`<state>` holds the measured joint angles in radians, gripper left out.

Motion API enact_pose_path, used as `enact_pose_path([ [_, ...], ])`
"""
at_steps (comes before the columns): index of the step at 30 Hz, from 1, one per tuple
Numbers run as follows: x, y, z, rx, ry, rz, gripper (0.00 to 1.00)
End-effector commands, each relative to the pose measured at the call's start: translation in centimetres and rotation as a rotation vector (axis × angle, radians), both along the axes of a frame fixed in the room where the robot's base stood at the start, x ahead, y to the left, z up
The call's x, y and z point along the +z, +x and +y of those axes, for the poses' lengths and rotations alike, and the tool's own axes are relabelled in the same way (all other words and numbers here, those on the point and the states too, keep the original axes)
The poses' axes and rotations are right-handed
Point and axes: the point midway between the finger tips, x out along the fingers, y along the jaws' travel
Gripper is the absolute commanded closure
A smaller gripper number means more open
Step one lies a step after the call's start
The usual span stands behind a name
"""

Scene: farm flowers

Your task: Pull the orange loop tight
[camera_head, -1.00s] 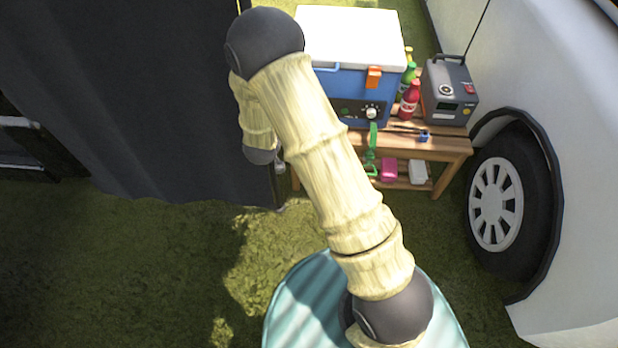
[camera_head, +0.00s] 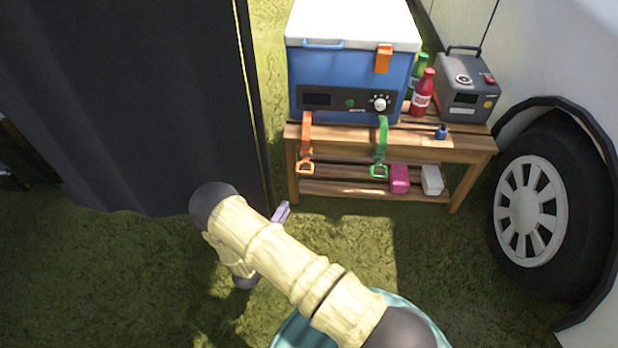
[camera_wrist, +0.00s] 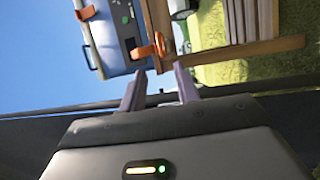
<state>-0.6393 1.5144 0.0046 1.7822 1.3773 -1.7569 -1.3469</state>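The orange loop (camera_head: 305,166) hangs at the end of an orange strap (camera_head: 306,132) at the front left of the blue cooler (camera_head: 335,72). It also shows in the wrist view (camera_wrist: 160,44), just beyond my fingertips and between their lines. My gripper (camera_wrist: 160,76) is open, with its two fingers apart and nothing between them. In the head view my gripper (camera_head: 281,212) is small, below and left of the loop, apart from it. A green loop (camera_head: 379,171) hangs on a green strap to the right.
The cooler stands on a slatted wooden bench (camera_head: 410,148). Red and green bottles (camera_head: 422,93) and a grey box (camera_head: 468,88) stand to its right. A dark curtain (camera_head: 120,100) is close on the left, a vehicle wheel (camera_head: 530,208) on the right. Grass in front is open.

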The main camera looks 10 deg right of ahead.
Motion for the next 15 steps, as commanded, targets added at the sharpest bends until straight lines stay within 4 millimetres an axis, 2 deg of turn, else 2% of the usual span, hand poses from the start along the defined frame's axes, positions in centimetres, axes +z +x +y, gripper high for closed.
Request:
enact_pose_path([
  [10,0.08,0.01,-0.04,-0.002,-0.005,-0.002,0.68],
  [15,0.1,0.8,-0.77,-0.005,-0.003,-0.002,0.68],
])
